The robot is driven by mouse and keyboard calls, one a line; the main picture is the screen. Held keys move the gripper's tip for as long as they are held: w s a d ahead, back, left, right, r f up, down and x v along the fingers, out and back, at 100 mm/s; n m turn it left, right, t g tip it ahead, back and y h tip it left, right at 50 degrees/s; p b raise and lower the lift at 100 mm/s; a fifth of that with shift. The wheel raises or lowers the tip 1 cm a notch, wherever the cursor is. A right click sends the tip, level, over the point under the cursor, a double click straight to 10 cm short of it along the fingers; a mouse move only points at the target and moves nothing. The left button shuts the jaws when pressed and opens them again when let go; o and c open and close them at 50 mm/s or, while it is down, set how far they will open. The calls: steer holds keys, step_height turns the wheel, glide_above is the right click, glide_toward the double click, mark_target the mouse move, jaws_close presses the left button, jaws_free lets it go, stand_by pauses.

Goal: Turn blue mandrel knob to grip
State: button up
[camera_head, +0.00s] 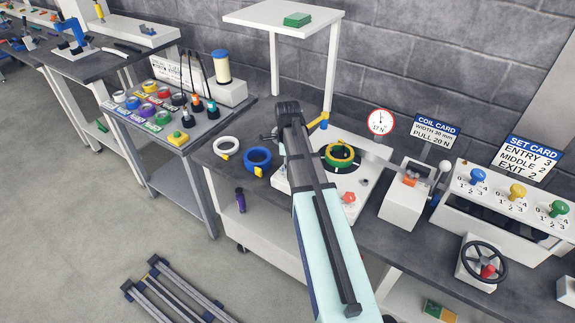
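My arm crosses the white machine with the coil (340,155) from the front. Its dark end (287,108) is at the machine's back left. The fingers are hidden or too dark to make out, so their opening cannot be told. The coil is green and yellow and lies around a dark centre on the machine's white top (372,172). A small blue piece (325,122) tips a yellow lever just right of my arm's end. A red knob (348,197) is at the front.
White (226,146) and blue (257,160) rings lie left of the machine. Right of it stand a white box with a ball-topped lever (444,168), a panel with blue (477,176), yellow and green knobs, and a handwheel (484,262). A gauge (380,122) is behind.

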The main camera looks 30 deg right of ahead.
steer(key=m, duration=0.6)
steer(key=shift+f, duration=0.1)
steer(key=shift+s, duration=0.1)
stand_by(0.5)
steer(key=o, duration=1.1)
steer(key=shift+o, duration=0.2)
steer(key=shift+r, duration=0.65)
step_height(320, 180, up, 11)
steer(key=shift+f, duration=0.1)
